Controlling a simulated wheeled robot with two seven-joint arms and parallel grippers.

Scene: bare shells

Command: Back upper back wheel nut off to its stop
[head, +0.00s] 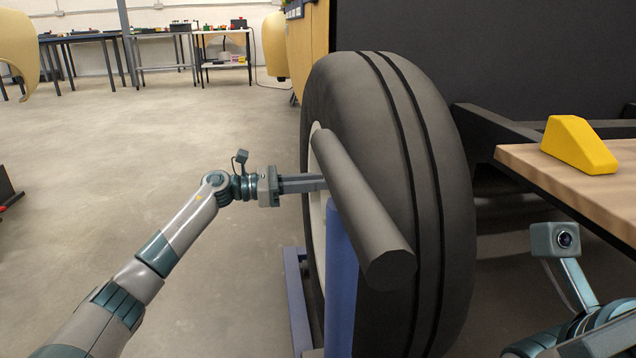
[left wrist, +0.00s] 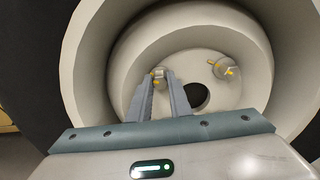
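The wheel (head: 425,190) stands upright with its hub side facing left in the head view. In the left wrist view the pale rim (left wrist: 95,60) surrounds a recessed hub (left wrist: 195,52). One wheel nut (left wrist: 158,75) with yellow marks is at the upper left of the hub. Another wheel nut (left wrist: 227,69), also with yellow marks, is further right. My left gripper (left wrist: 161,80) reaches into the rim, its two fingertips on either side of the left nut and seemingly against it. In the head view my left gripper (head: 322,183) disappears behind the grey cylinder. My right gripper is out of view.
A thick grey cylinder (head: 365,210) and a blue post (head: 341,285) stand close before the wheel. A wooden table (head: 590,190) with a yellow wedge (head: 578,144) is at right. A dark round hole (left wrist: 196,97) lies between the nuts. The floor at left is open.

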